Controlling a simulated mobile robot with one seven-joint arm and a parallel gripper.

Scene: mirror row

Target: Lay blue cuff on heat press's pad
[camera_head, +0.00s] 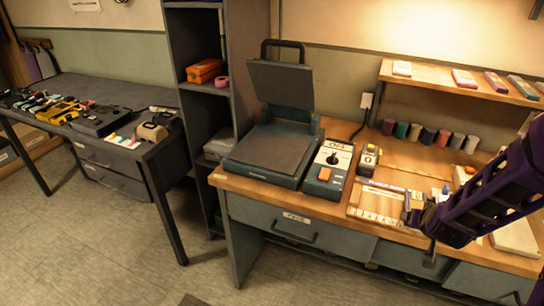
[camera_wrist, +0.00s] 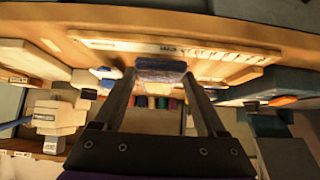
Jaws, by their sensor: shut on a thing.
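A blue cuff (camera_wrist: 160,68) sits between my fingertips in the wrist view. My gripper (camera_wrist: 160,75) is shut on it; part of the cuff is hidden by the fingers. In the head view my gripper (camera_head: 418,220) is at the right, over the front part of the wooden bench, and the cuff cannot be clearly made out there. The heat press (camera_head: 265,178) stands on the bench's left end, well left of my gripper. Its upper plate is raised, and its dark flat pad (camera_head: 270,150) is bare.
A control box (camera_head: 328,168) with an orange button adjoins the press. A small yellow-and-black device (camera_head: 368,160) and a marked wooden board (camera_head: 378,203) lie between press and gripper. Several coloured rolls (camera_head: 428,135) line the back under a shelf (camera_head: 450,78). A dark shelf unit stands left.

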